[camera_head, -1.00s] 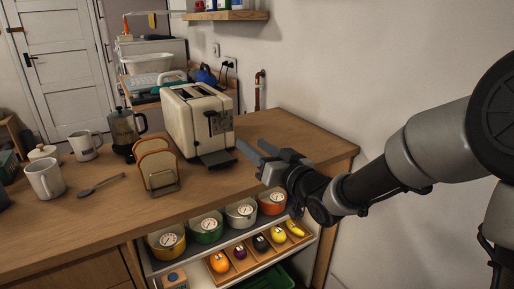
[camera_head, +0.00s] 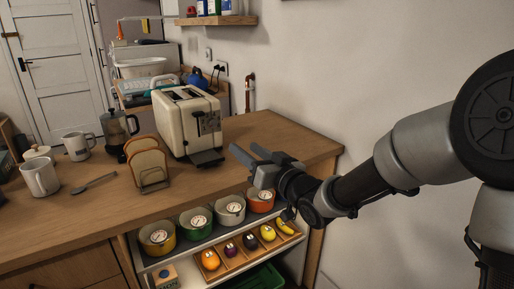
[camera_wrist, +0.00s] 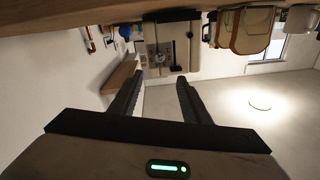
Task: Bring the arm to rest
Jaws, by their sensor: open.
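My gripper (camera_head: 251,157) is open and empty at the right end of the wooden counter (camera_head: 255,137), near its front edge, to the right of the cream toaster (camera_head: 187,125). In the wrist view, my gripper's two dark fingers (camera_wrist: 160,88) stand apart with nothing between them. The toaster (camera_wrist: 172,55) shows beyond the fingertips there, and the picture looks upside down. My arm reaches in from the right side of the head view.
A toast rack (camera_head: 148,165) with bread stands left of the toaster. A coffee press (camera_head: 118,130) and mugs (camera_head: 40,177) are farther left. Pots (camera_head: 230,209) and a fruit tray (camera_head: 247,247) fill the shelf below. A wall (camera_head: 390,60) rises behind the arm.

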